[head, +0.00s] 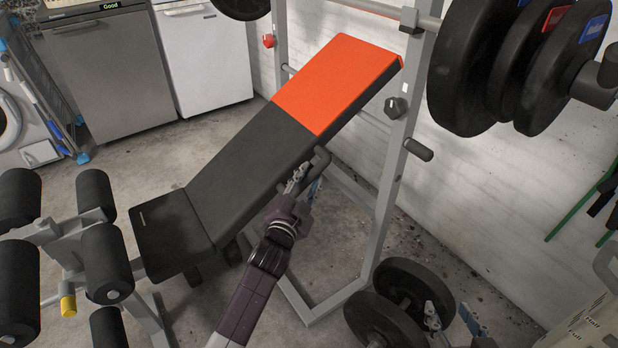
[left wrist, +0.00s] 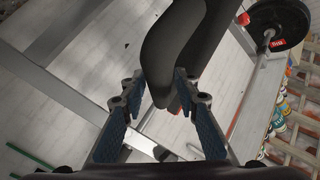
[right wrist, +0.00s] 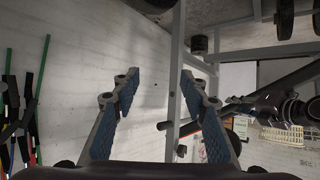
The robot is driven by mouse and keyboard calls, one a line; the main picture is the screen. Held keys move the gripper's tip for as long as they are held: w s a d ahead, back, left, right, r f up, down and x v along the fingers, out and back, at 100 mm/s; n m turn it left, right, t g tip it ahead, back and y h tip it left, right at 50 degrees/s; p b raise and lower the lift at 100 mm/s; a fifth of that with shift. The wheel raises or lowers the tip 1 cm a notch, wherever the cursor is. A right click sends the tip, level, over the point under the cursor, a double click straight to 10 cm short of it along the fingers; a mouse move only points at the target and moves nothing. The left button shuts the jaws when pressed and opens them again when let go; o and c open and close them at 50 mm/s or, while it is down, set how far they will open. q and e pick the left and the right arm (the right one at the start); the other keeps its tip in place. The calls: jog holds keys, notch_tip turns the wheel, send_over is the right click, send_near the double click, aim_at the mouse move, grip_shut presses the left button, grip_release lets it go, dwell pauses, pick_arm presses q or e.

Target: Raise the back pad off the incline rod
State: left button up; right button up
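The back pad (head: 255,130), black below and orange-red above, slopes up to the right between the bench uprights. A rod with a black end (head: 418,150) juts from the right upright, and its grey part runs behind the pad. Whether pad and rod touch is hidden. A black handle (head: 320,160) sticks out from the pad's near edge. My left gripper (head: 298,180) is at this handle. In the left wrist view, the open fingers (left wrist: 160,92) have a dark rounded part between them, with gaps at the sides. My right gripper (head: 450,313) is open and empty, low at the right.
A loaded barbell (head: 480,65) rests high at the right. Weight plates (head: 385,310) sit low beside my right gripper. The black seat (head: 170,230) and leg rollers (head: 105,255) are at the left. A white brick wall (head: 500,180) stands behind.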

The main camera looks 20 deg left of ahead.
pick_arm(q)
grip_shut()
jog(key=shift+r, duration=0.1)
jog(key=shift+s+a+r+n+t+p, duration=0.15)
jog(key=shift+s+a+r+t+p, duration=0.1)
jog(key=shift+r, duration=0.25)
jog(key=shift+s+a+r+n+t+p, duration=0.15)
jog(key=shift+s+a+r, duration=0.1)
jog(key=shift+r, duration=0.2)
jog(key=shift+s+a+r, duration=0.1)
jog(key=shift+r, duration=0.05)
pick_arm(e)
jog(key=s+f+g, duration=0.1)
jog(key=s+d+f+g, duration=0.1)
jog(key=f, duration=0.1)
jog(key=shift+s+d, duration=0.15)
jog(key=shift+s, duration=0.15)
pick_arm(q)
jog(key=shift+c, duration=0.7)
grip_release()
jog(key=o, duration=0.5)
jog(key=shift+s+a+r, duration=0.15)
jog(key=shift+s, duration=0.1)
pick_arm(e)
jog(key=shift+s, duration=0.1)
